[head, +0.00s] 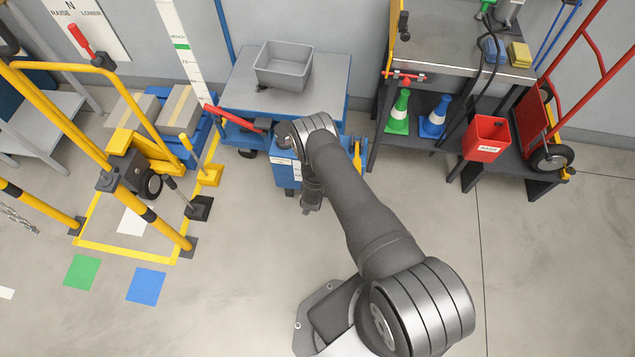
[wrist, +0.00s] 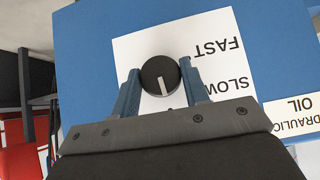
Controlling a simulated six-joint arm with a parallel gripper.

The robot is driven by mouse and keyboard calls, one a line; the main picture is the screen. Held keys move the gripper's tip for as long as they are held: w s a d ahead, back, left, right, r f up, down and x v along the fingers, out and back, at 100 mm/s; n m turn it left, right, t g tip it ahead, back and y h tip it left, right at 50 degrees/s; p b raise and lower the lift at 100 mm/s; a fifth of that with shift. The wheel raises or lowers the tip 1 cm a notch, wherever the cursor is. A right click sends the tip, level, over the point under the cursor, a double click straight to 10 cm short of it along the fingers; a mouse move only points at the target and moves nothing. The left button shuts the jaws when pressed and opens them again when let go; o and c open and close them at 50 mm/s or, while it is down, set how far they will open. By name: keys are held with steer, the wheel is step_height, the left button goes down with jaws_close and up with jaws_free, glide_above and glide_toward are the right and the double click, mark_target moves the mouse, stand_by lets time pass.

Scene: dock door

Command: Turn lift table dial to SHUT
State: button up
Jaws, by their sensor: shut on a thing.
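The dial (wrist: 158,70) is a round black knob with a white pointer line, on a white label plate (wrist: 140,48) on a blue face. The plate reads FAST and SLOW, upside down in the wrist view; no SHUT mark shows. The pointer line points down in the picture, leaning slightly right, near the SLOW side. My gripper (wrist: 160,77) has its two blue fingers shut on the dial, one on each side. In the head view my gripper (head: 311,198) is at the blue box (head: 286,175) of the lift table (head: 237,88); the dial is hidden there.
A grey bin (head: 283,68) sits on the lift table. A red handle (head: 232,118) sticks out at its left. Yellow rails (head: 60,115) stand at the left. The front floor is largely clear.

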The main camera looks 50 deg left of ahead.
steer(key=shift+w+m+g+y, duration=0.1)
steer(key=shift+m+g+y, duration=0.2)
steer(key=shift+g+y, duration=0.15)
steer(key=o, duration=0.9)
steer(key=shift+o, duration=0.2)
steer(key=v, duration=1.7)
steer(key=shift+r, duration=0.15)
steer(key=x, duration=1.7)
steer(key=shift+d, duration=0.1)
